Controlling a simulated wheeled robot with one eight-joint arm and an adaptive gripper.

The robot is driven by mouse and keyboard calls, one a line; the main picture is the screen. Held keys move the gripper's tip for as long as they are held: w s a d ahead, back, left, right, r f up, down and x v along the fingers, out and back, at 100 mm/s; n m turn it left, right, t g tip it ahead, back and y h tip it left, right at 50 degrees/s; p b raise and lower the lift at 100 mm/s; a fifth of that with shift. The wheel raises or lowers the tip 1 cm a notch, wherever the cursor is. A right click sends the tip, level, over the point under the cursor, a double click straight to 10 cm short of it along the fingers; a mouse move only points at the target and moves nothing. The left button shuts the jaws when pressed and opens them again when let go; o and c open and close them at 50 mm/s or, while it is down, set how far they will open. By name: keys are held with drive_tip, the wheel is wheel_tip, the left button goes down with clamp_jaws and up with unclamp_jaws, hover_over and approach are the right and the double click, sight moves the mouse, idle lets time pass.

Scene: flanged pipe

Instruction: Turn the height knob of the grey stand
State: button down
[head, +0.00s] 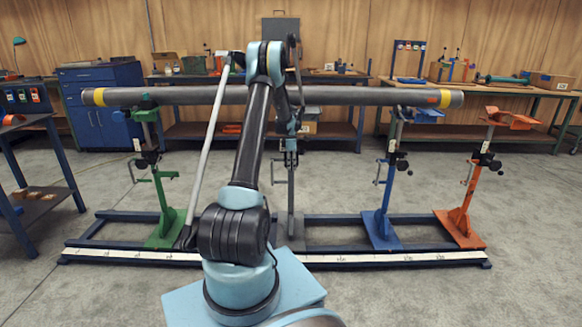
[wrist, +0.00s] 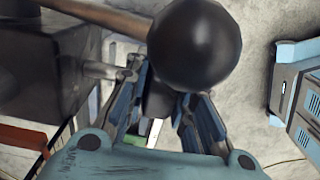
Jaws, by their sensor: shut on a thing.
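The grey stand (head: 291,205) stands behind my arm in the head view, between the green and blue stands; my arm hides much of it. My gripper (head: 291,146) is at its upper part. In the wrist view my gripper (wrist: 162,104) has its two fingers closed on the dark height knob (wrist: 158,98). A large black ball (wrist: 195,45) sits close to the camera and covers part of the knob and fingertips. A dark metal block (wrist: 55,65) with a short round pin is at the left.
A long flanged pipe (head: 360,96) runs across above the stands. The green stand (head: 166,200), blue stand (head: 383,205) and orange stand (head: 462,210) stand along a dark floor frame (head: 335,219). Workbenches line the back wall. A blue bench (head: 40,165) stands at the left.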

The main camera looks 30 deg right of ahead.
drive_tip(key=g+h, duration=0.2)
drive_tip(key=h, duration=0.1)
drive_tip(key=shift+w+a+h, duration=0.15)
drive_tip(key=shift+h, duration=0.15)
drive_tip(key=g+h, duration=0.2)
drive_tip(key=h, duration=0.1)
drive_tip(key=shift+a+f, duration=0.1)
drive_tip(key=g+h, duration=0.2)
drive_tip(key=h, duration=0.1)
drive_tip(key=shift+w+h, duration=0.1)
drive_tip(key=shift+h, duration=0.3)
drive_tip(key=shift+f+g+h, duration=0.1)
drive_tip(key=shift+g+h, duration=0.8)
drive_tip(key=shift+h, duration=0.4)
drive_tip(key=shift+a, duration=0.1)
drive_tip(key=c, duration=1.4)
unclamp_jaws()
drive_tip(key=shift+o, duration=0.2)
